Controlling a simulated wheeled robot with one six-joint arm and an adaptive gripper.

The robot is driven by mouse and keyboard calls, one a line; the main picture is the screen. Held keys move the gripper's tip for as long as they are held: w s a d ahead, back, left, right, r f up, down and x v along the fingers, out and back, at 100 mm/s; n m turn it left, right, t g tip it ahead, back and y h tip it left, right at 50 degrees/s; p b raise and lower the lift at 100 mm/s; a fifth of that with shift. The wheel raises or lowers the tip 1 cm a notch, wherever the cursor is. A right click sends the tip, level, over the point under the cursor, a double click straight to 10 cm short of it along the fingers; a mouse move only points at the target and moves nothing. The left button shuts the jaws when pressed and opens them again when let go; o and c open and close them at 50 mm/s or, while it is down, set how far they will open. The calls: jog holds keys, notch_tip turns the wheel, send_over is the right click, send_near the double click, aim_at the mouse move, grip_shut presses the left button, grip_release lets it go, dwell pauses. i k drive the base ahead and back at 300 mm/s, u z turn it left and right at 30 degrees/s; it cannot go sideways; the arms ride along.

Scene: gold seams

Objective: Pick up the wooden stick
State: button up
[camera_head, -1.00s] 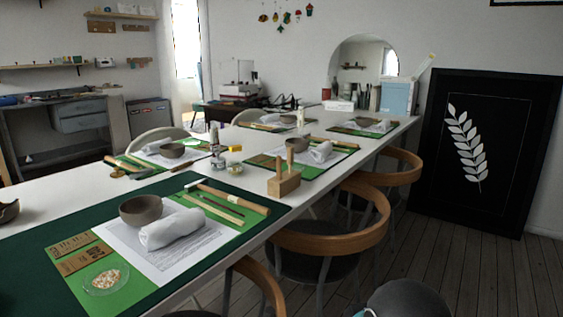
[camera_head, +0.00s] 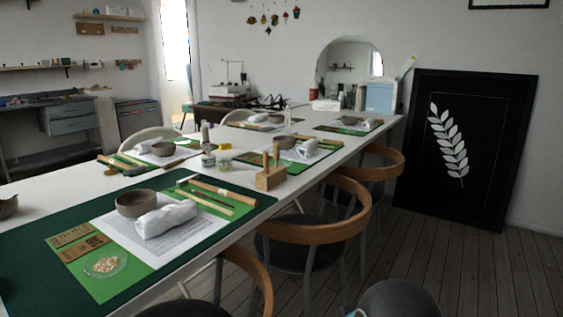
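Several thin wooden sticks lie on the near green mat, right of the grey bowl (camera_head: 136,203). A pale flat wooden stick (camera_head: 207,207) lies beside a thin dark one. A thicker round wooden stick (camera_head: 225,192) lies behind them near the mat's far edge. I cannot tell which of these the task names.
A rolled white towel (camera_head: 165,220) and a glass dish (camera_head: 105,264) lie on the near mat (camera_head: 22,290). A wooden block (camera_head: 270,180) with upright pegs stands behind. Wooden chairs (camera_head: 318,220) line the table's right side; grey floor (camera_head: 440,250) is free beyond them.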

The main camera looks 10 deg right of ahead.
aim_at(276, 145)
jog(key=k, duration=1)
jog(key=z, duration=1)
jog(key=i, duration=1.75)
jog(key=u, duration=0.35)
